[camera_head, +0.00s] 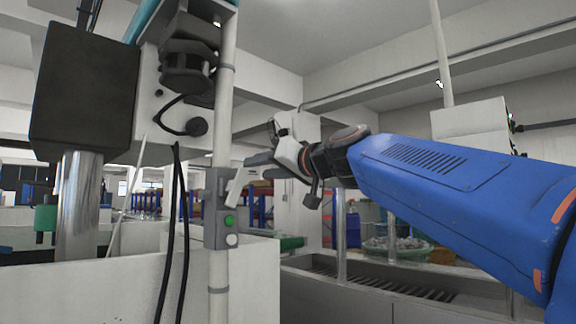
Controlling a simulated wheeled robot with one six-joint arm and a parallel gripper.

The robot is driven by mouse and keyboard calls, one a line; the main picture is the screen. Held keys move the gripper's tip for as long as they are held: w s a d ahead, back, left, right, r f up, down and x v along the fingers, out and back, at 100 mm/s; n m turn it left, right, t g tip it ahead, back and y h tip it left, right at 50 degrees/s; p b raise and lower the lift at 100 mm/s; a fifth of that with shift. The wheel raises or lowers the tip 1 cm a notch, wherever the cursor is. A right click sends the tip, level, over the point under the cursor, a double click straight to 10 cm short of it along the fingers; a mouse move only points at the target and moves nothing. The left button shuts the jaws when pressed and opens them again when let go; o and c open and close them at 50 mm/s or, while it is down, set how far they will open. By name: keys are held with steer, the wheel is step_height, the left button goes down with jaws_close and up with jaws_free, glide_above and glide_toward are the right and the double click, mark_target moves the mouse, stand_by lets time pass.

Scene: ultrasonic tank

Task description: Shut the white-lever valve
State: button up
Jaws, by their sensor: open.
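A pale, slanted bar (237,187), which looks like the white lever, shows just right of a white vertical pipe. Its lower end is close to a grey button box, and I cannot tell what it is fixed to. No valve body can be made out. My gripper (256,166) reaches in from the right with its dark fingers pointing left. It is open, and nothing shows between its fingers. In the picture the fingertips are at the upper part of the bar; I cannot tell whether they touch it.
The grey button box (221,208) with a green and a white button sits on the white pipe (219,278). A dark box (84,86) and a machine column stand at left. White tank walls (255,285) fill the lower part. A basket (397,250) stands behind my arm.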

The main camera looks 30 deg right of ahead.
steer(key=v, duration=0.9)
steer(key=shift+s, duration=0.1)
steer(key=shift+c, duration=0.3)
